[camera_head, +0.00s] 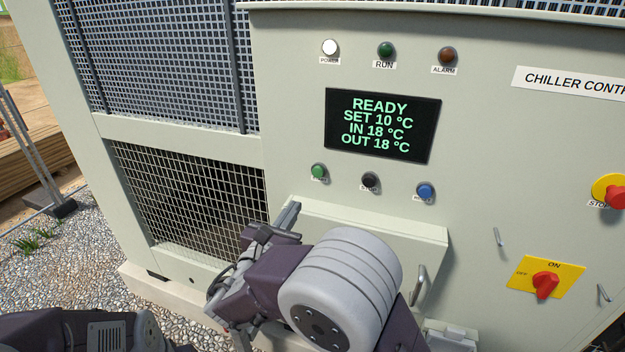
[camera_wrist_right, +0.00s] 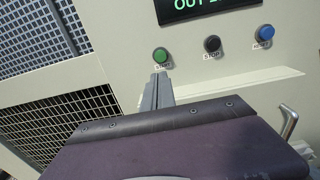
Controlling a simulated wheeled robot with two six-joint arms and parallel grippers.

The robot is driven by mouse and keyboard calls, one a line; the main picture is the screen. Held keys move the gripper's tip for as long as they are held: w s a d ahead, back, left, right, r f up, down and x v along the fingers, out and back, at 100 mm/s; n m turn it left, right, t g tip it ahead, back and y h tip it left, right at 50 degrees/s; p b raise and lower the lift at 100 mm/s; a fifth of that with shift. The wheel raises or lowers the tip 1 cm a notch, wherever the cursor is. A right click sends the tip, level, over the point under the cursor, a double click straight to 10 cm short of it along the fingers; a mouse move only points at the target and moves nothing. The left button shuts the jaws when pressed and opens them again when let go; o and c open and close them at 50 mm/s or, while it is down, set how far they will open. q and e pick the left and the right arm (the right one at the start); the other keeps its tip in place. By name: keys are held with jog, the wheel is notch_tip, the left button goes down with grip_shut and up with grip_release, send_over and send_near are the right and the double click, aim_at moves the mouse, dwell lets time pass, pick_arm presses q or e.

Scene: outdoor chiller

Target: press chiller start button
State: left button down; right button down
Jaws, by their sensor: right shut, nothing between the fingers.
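The green start button (camera_head: 318,171) is on the chiller panel, left in the row under the display; its small label is hard to read. It also shows in the wrist view (camera_wrist_right: 160,55). My right gripper (camera_head: 294,206) is shut and empty, its fingers pointing up toward the panel. In the head view its tip is below and left of the green button, with a visible gap. In the wrist view the fingertips (camera_wrist_right: 160,76) appear just below the button and its label. Only part of my left arm shows at the bottom left; its gripper is out of view.
The display (camera_head: 382,126) reads READY. A black stop button (camera_head: 369,180) and a blue button (camera_head: 425,191) sit to the right. A ledge (camera_head: 370,222) juts out below them. A red stop knob (camera_head: 615,197) and a red rotary switch (camera_head: 545,286) are farther right.

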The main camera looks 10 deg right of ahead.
aim_at(317, 173)
jog(key=p+x, duration=0.4)
jog(key=x, duration=0.8)
jog(key=shift+w+d+r, duration=0.15)
jog(key=shift+w+d, duration=0.05)
jog(key=shift+w, duration=0.05)
jog(key=shift+w+d+p, duration=0.3)
jog(key=shift+w+p, duration=0.1)
jog(key=shift+w, duration=0.05)
jog(key=shift+d, duration=0.1)
